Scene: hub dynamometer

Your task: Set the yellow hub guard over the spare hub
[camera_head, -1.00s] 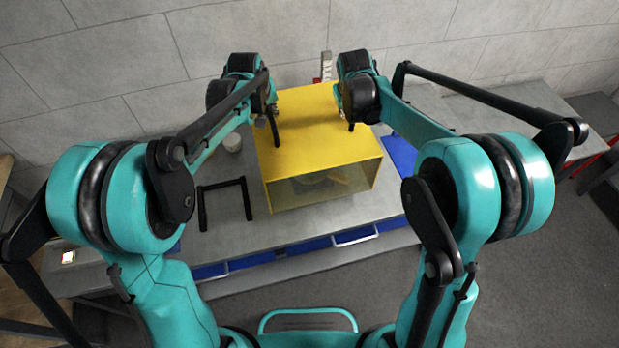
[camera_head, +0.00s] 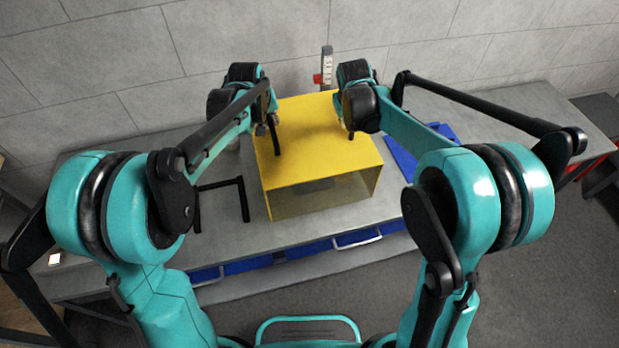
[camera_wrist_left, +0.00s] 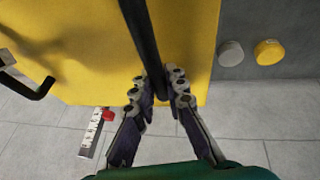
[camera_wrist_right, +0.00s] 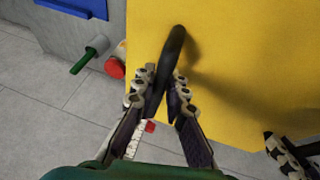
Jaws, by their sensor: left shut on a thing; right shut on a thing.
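The yellow hub guard (camera_head: 315,150) is a box with a clear front panel, at the middle of the bench. It also shows in the left wrist view (camera_wrist_left: 75,50) and the right wrist view (camera_wrist_right: 240,60). My left gripper (camera_wrist_left: 158,85) is shut on the guard's left black handle (camera_wrist_left: 142,35). My right gripper (camera_wrist_right: 165,85) is shut on the right black handle (camera_wrist_right: 175,45). The guard looks roughly level; I cannot tell whether it touches the bench. The spare hub is not clearly seen; the guard may hide it.
A black U-shaped frame (camera_head: 243,198) lies left of the guard on the grey bench (camera_head: 225,235). A blue mat (camera_head: 405,165) lies to the right. A red-and-white post (camera_head: 326,65) stands behind. In the left wrist view a grey cap (camera_wrist_left: 231,53) and a yellow cap (camera_wrist_left: 268,52) stand beside the guard.

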